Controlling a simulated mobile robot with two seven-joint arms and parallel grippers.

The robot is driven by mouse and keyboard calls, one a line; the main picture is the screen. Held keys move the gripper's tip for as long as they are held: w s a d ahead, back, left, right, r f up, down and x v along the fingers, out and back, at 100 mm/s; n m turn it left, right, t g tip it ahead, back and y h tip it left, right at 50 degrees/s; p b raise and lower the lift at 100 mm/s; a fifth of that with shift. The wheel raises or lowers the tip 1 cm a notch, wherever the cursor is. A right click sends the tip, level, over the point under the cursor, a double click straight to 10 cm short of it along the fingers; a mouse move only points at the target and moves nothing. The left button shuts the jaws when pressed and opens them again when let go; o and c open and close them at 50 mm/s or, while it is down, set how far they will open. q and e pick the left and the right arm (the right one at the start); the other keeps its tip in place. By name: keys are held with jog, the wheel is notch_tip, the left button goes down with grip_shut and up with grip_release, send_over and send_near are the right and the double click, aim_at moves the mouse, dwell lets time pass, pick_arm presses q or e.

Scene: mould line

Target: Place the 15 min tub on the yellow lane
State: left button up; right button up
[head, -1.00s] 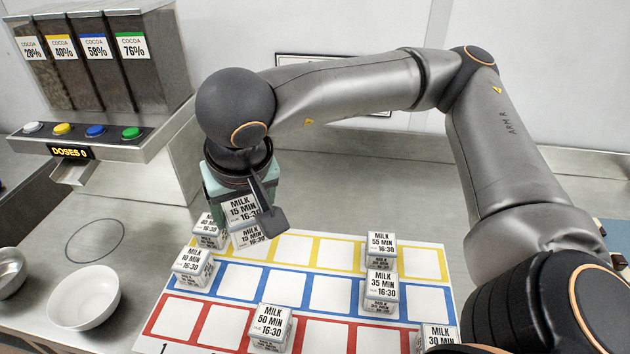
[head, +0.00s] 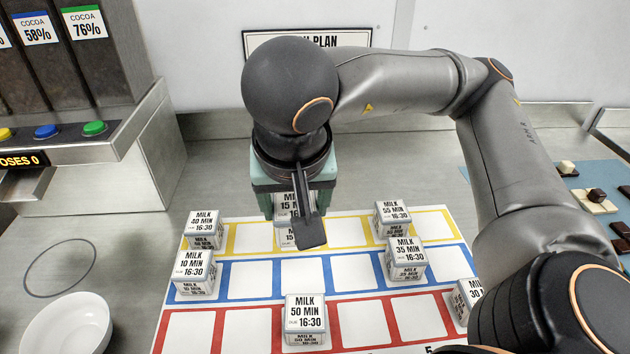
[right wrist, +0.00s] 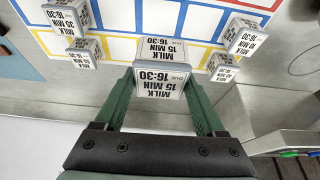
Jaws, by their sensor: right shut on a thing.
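The tub is at the far side of the lane sheet, over or at the yellow lane (head: 335,229), partly hidden by my gripper. In the right wrist view the tub (right wrist: 160,80) sits upright between the two green fingers (right wrist: 160,105). I cannot tell whether its base touches the sheet. The 40 min tub (head: 204,228) is at the yellow lane's left end, and the 55 min tub (head: 392,217) is further right on it. My left gripper is out of view.
The 10 min tub (head: 195,270) and 35 min tub (head: 405,257) are on the blue lane. The 50 min tub (head: 305,318) is on the red lane; the 30 min tub (head: 467,298) is right. A white bowl (head: 67,325) and cocoa dispenser (head: 100,150) are left.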

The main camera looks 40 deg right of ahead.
jog(key=shift+w+d+f, duration=0.1)
jog(key=shift+w+f, duration=0.15)
jog(key=shift+f, duration=0.1)
jog(key=w+f, duration=0.2)
jog(key=w, duration=0.2)
jog(key=w+f, duration=0.3)
jog(key=w, duration=0.1)
jog(key=w+f, duration=0.3)
jog(key=w, duration=0.1)
jog(key=shift+w+a+f, duration=0.2)
jog(key=shift+w+f, duration=0.1)
jog(key=shift+f, duration=0.05)
jog(key=f, duration=0.3)
jog(key=shift+w+f, duration=0.15)
jog(key=shift+w, duration=0.05)
jog(key=shift+f, duration=0.3)
jog(key=o, duration=1.3)
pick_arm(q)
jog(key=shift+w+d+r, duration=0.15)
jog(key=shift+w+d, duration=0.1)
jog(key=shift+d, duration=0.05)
pick_arm(e)
jog(key=shift+o, duration=0.7)
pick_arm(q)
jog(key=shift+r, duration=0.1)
